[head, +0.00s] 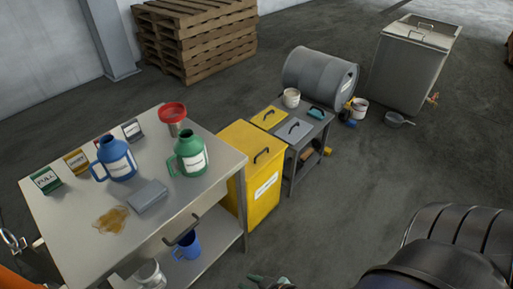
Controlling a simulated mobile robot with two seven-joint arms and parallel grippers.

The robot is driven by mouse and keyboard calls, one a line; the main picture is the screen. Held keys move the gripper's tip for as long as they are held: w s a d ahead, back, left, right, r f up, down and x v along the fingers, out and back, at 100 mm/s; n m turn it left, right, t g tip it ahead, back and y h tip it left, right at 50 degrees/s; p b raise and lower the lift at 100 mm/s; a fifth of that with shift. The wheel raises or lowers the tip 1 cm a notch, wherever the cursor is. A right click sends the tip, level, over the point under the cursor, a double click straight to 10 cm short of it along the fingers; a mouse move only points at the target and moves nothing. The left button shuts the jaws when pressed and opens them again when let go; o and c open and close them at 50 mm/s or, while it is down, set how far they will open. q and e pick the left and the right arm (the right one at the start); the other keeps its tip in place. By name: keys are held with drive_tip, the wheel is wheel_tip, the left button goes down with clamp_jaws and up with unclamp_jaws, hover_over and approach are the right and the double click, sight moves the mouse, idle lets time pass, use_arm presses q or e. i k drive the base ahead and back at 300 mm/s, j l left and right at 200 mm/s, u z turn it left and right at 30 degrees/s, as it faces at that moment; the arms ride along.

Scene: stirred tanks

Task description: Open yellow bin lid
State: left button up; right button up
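The yellow bin (237,197) stands just right of the steel table, with a white label on its front. Its yellow lid (240,143) lies flat and shut, with a dark handle (262,155) on top. My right gripper (267,283) is only partly in view at the bottom edge, below and in front of the bin and apart from it. Its fingertips are small and cut off, so I cannot tell if it is open or shut. My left gripper is not in view.
The steel table (75,222) holds a blue jug (118,160), a green jug (189,156), a red funnel (172,112) and a brown spill (110,220). A low grey bench (318,137), grey drum (318,77) and pallets (195,40) stand behind. Floor right of the bin is clear.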

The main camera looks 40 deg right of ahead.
sight(261, 149)
drive_tip(key=l+u, duration=0.3)
drive_tip(key=l, duration=1.55)
